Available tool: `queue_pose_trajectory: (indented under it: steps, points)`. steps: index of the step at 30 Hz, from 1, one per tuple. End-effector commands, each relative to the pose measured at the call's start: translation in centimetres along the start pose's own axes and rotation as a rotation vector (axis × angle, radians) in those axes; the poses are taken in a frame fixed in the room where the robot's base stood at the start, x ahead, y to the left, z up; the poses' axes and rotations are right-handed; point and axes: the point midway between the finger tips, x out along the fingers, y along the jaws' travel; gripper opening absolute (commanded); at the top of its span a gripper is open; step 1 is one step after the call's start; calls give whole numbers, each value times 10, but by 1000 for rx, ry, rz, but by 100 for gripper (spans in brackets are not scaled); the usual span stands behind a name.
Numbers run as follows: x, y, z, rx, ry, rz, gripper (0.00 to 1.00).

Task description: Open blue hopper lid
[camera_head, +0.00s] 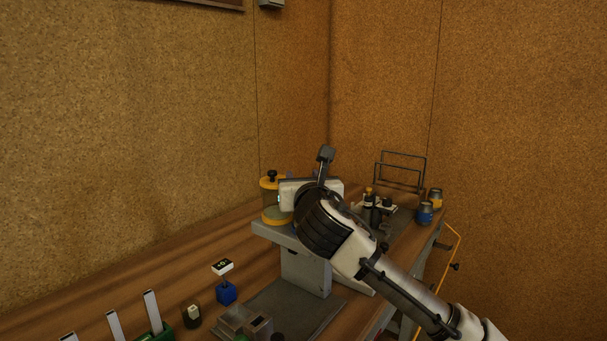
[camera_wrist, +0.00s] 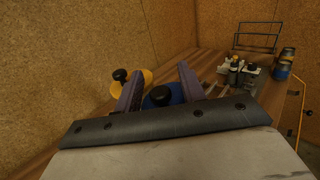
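The blue hopper lid (camera_wrist: 174,92) shows in the wrist view as a blue disc with a black round knob (camera_wrist: 158,96) on top. My gripper (camera_wrist: 160,71) is open, with its two dark fingers apart on the left and right of the knob. I see gaps between the fingers and the knob, and the fingers partly cover the lid. The lid looks seated flat, but its rim and the hopper body are mostly hidden. In the head view my wrist and arm hide the blue hopper.
A yellow-lidded hopper (camera_head: 270,203) stands just left of my gripper on a grey stand (camera_head: 305,269). Blue (camera_head: 424,213) and yellow (camera_head: 436,197) jars and a wire rack (camera_head: 401,168) are farther right. A small blue block with a sign (camera_head: 226,293) is at front left.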

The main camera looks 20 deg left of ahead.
Motion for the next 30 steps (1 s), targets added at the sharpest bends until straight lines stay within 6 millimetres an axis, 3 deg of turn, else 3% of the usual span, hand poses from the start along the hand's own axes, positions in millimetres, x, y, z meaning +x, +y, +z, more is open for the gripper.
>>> queue_pose_trajectory:
  steps: [10,19,30]
  points:
    - [4,0,0,-1,0,0,38]
    - [3,0,0,-1,0,0,0]
    - [1,1,2,10,10,1,0]
